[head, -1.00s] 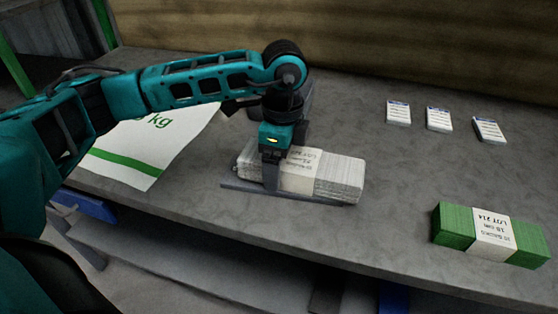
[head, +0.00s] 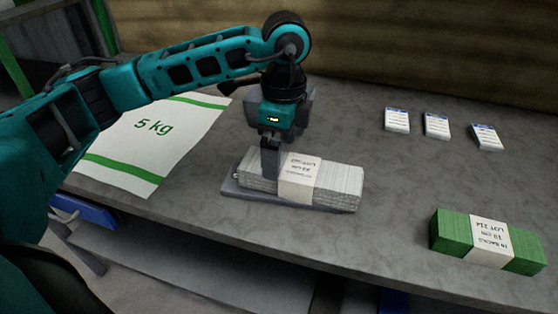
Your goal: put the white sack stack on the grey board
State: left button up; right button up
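The white sack stack (head: 338,186), wrapped with a pale printed band, lies flat on the grey board (head: 240,194). The board shows as a thin rim along the front and left of the stack. My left gripper (head: 271,168) is over the left part of the stack, pointing down. Its near finger stands at the stack's front side, with its tip above the board. The far finger is hidden behind it. The gripper looks open and the stack rests without being lifted. My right gripper is not in view.
A green banded stack (head: 452,230) lies at the table's front right. Several small white cards (head: 397,120) lie at the back right. A white sack marked 5 kg (head: 153,127) lies flat at the left. The table (head: 390,180) between stack and cards is clear.

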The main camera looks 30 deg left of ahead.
pick_arm(q)
notch_tip(320, 180, up, 5)
jog(key=shift+w+d+r+p, duration=0.1)
jog(key=shift+d+p, duration=0.05)
jog(key=shift+p, duration=0.15)
jog(key=shift+r, duration=0.7)
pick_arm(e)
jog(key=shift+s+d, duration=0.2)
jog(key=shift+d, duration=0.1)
pick_arm(q)
jog(key=shift+f, duration=0.1)
